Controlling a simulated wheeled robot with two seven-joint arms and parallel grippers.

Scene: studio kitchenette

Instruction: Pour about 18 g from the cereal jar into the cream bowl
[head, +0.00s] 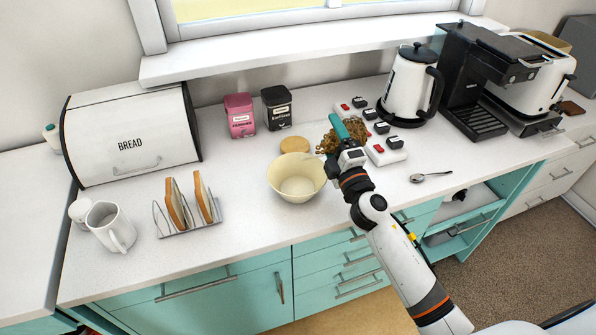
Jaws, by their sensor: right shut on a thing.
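The cream bowl (298,188) stands upright on the white counter, left of my right gripper; I see no cereal inside it. My right gripper (338,143) is shut on the cereal jar (354,127), just behind and right of the bowl. Brown cereal shows through the jar around a teal finger. The gripper hides much of the jar, so its tilt and mouth are hard to make out. A round tan lid (294,145) lies on the counter behind the bowl. My left gripper is out of view.
A toast rack (190,229) and white mug (111,228) stand left. Pink (240,115) and black (277,108) tins stand behind. Power strips with plugs (386,150), a kettle (409,85) and a spoon (431,177) are right. Counter in front of the bowl is clear.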

